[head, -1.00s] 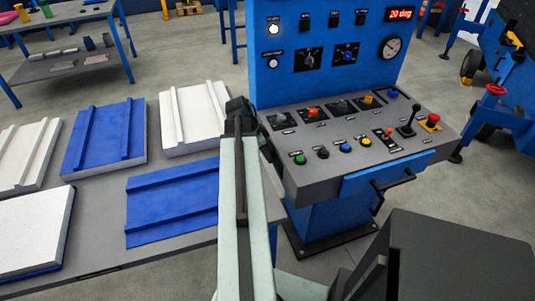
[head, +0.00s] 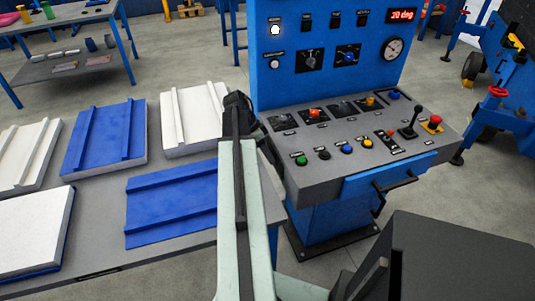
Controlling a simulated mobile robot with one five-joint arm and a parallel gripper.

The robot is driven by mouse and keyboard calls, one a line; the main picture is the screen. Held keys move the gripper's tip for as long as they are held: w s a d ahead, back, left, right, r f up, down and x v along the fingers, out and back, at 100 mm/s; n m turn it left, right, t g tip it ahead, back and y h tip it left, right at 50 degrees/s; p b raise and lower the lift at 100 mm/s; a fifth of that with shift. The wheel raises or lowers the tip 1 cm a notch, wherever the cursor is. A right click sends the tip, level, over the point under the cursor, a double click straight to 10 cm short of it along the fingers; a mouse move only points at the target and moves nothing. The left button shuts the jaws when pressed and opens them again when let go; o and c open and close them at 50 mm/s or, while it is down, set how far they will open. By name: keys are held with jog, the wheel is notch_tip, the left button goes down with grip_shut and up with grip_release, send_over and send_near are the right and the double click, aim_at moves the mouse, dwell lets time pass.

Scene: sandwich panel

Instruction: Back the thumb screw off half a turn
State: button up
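I cannot tell for certain which part is the thumb screw. The blue control console (head: 325,75) stands right of centre in the head view. Its sloping grey deck (head: 330,175) carries a red-orange knob (head: 315,113), a yellow knob (head: 370,101) and a blue knob (head: 393,94) on dark plates along the back. My gripper (head: 237,101) is a dark shape at the far end of my pale arm, left of the deck and apart from these knobs. I see it from behind, so its fingers are hidden.
Coloured push buttons, a black lever (head: 411,120) and a red stop button (head: 435,119) line the deck's front. A grey table (head: 100,205) with blue and white panels lies left. A handle (head: 395,185) juts from the console front. Floor is open behind the table.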

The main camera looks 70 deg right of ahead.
jog(key=p+v, duration=0.6)
jog(key=v, duration=0.2)
jog(key=shift+p, duration=0.4)
